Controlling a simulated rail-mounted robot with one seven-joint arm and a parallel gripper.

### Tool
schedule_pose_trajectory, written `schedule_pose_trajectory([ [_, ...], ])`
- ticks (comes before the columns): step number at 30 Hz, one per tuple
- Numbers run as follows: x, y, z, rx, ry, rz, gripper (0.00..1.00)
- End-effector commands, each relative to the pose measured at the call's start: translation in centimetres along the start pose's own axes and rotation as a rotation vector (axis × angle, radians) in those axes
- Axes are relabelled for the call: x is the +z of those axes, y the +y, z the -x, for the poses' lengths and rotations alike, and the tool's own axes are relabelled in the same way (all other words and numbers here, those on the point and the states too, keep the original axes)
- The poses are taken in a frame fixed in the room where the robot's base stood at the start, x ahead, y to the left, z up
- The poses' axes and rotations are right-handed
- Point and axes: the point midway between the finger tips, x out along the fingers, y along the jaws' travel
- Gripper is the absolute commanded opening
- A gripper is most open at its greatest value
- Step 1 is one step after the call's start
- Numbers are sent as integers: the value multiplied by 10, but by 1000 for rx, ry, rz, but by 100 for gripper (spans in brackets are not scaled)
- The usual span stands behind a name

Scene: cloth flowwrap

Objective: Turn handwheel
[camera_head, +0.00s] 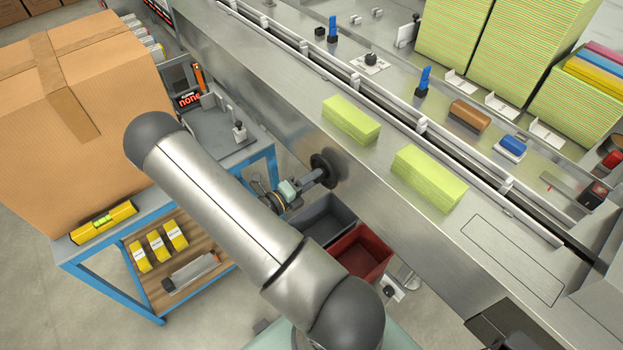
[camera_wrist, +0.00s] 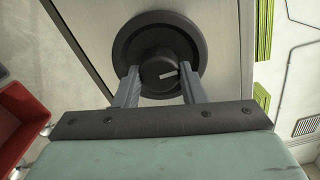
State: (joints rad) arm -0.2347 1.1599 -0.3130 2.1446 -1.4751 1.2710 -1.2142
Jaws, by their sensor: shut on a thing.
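The handwheel is a black round disc with a raised hub on the side panel of the steel machine. In the head view the handwheel (camera_head: 325,169) sits below the conveyor edge, partly covered by my gripper (camera_head: 314,179). In the wrist view the handwheel (camera_wrist: 182,35) fills the top middle, and its hub carries a short white mark pointing right. My gripper (camera_wrist: 158,82) has one grey finger on each side of the hub and is shut on it. The finger tips are partly hidden against the hub.
A grey bin (camera_head: 322,222) and a red bin (camera_head: 362,253) stand below the wheel. A blue-framed cart (camera_head: 75,246) with a large cardboard box (camera_head: 90,110) is at left. Green cloth stacks (camera_head: 351,120) lie on the steel machine deck (camera_head: 385,217).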

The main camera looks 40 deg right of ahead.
Motion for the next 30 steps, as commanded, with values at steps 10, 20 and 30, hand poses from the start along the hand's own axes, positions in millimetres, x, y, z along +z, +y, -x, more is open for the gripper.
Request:
schedule_pose_trajectory([
  [10,-1,1,1,2,1,2,59],
  [20,0,1,8,2,0,-1,59],
  [30,0,4,80,5,-5,-2,59],
])
